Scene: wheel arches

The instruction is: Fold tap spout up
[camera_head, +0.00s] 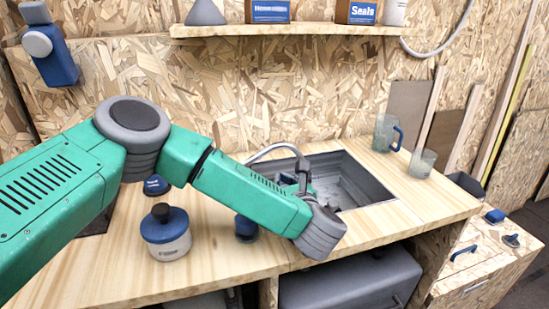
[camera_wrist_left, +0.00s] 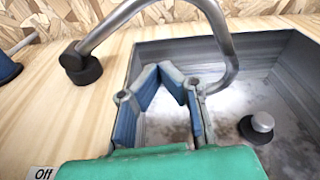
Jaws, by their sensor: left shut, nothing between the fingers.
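The tap spout is a grey bent tube (camera_wrist_left: 222,45). In the left wrist view it rises from a dark round base (camera_wrist_left: 80,64) on the counter, arches over the sink (camera_wrist_left: 290,140) and bends down close to my right-hand finger. In the head view the spout (camera_head: 268,149) shows as a low curve at the sink's back left. My left gripper (camera_wrist_left: 172,74) is shut and empty over the sink, its blue-padded fingers bent inward below the arch. I cannot tell whether a finger touches the tube. My left arm partly hides the sink in the head view. My right gripper is not in view.
A white jar with a blue lid (camera_head: 166,232) stands on the counter at the front left. A glass mug (camera_head: 385,133) and a glass (camera_head: 422,162) stand right of the sink. A shelf (camera_head: 290,31) runs above. A drain plug (camera_wrist_left: 258,126) sits in the sink.

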